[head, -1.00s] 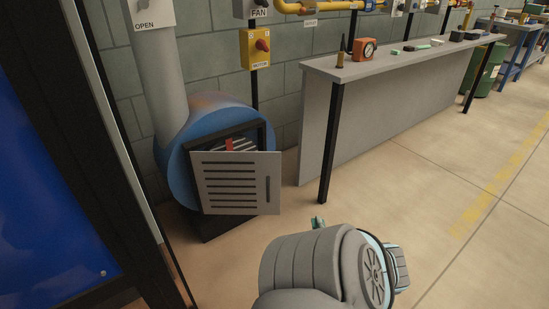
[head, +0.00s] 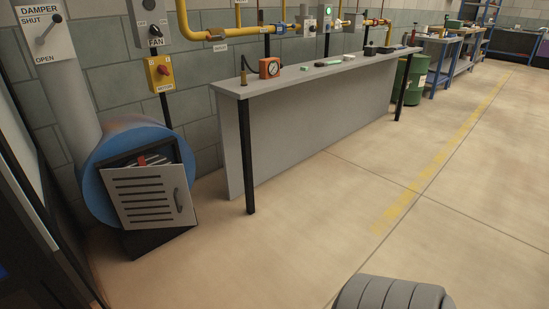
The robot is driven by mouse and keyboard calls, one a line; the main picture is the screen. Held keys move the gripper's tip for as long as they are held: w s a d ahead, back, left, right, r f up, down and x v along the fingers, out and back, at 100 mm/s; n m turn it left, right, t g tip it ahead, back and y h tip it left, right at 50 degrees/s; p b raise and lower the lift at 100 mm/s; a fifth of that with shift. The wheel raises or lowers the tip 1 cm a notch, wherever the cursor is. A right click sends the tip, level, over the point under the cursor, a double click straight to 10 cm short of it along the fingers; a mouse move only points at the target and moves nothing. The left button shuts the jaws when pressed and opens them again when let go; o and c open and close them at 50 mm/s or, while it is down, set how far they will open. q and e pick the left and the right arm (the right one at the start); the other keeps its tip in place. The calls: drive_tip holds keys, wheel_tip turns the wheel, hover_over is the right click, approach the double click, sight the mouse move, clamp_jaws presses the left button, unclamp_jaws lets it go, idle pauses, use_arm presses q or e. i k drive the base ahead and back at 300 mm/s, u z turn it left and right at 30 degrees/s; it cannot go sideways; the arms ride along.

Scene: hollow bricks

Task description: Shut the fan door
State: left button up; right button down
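The fan door (head: 150,197) is a light grey slatted panel with a dark handle at its right side. It stands ajar in front of the dark square opening of the blue round fan housing (head: 98,188). A dark gap with a red piece (head: 148,160) shows above the door's top edge. A grey rounded part of my arm shows at the bottom right, well apart from the door. Neither gripper shows in the head view.
A long grey bench (head: 310,100) with an orange gauge (head: 269,68) and small items stands right of the fan. A dark frame edge is at the far left. The floor (head: 270,245) before the fan and bench is clear.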

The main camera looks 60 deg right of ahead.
sight(157, 197)
drive_tip(key=z, duration=1.3)
drive_tip(key=i, duration=1.4)
drive_tip(key=u, duration=0.15)
